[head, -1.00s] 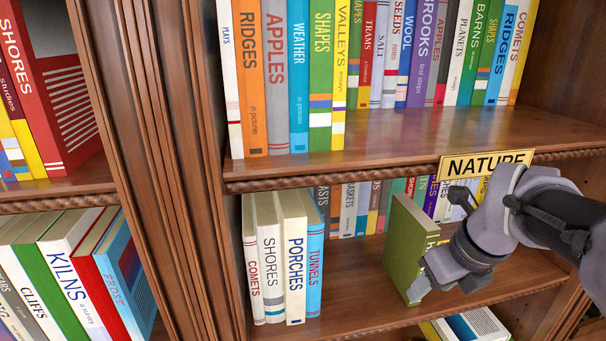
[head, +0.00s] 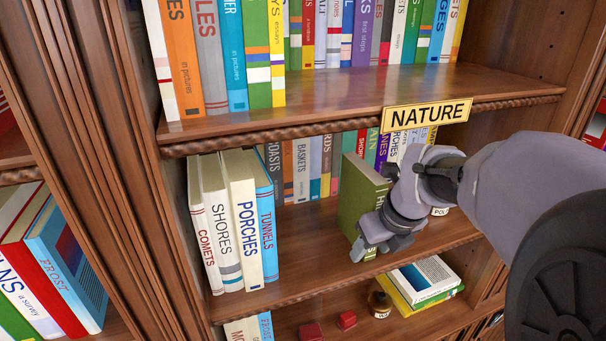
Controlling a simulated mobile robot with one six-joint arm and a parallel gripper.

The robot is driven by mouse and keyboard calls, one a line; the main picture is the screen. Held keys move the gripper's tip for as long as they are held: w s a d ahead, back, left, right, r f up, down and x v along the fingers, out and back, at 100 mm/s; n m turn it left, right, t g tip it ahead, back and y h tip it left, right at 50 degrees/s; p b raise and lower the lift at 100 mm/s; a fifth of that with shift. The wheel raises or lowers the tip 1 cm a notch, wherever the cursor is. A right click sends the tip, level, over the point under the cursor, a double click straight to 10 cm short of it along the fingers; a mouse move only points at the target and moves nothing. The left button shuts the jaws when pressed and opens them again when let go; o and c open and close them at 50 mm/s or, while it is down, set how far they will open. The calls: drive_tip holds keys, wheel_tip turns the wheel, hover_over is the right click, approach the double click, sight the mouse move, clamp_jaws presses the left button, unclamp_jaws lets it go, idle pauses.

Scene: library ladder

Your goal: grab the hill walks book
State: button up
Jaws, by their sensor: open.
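A green book (head: 360,196) stands upright on the shelf under the NATURE sign, apart from the books to its left. Its spine faces front and partly right; only the first letters, starting with H, show, so the full title is hidden. My gripper (head: 368,236) is open at the lower part of the spine and covers some of it. I cannot tell whether the fingers touch the book or lie on both sides of it.
White and blue books, including PORCHES (head: 243,222) and TUNNELS (head: 267,232), stand to the left with bare shelf between. A row of books stands behind. The NATURE sign (head: 427,115) hangs on the shelf edge above my wrist. Red blocks (head: 347,319) and lying books (head: 428,281) are below.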

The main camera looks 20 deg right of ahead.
drive_tip(key=shift+f, duration=0.2)
idle(0.3)
clamp_jaws()
idle(1.3)
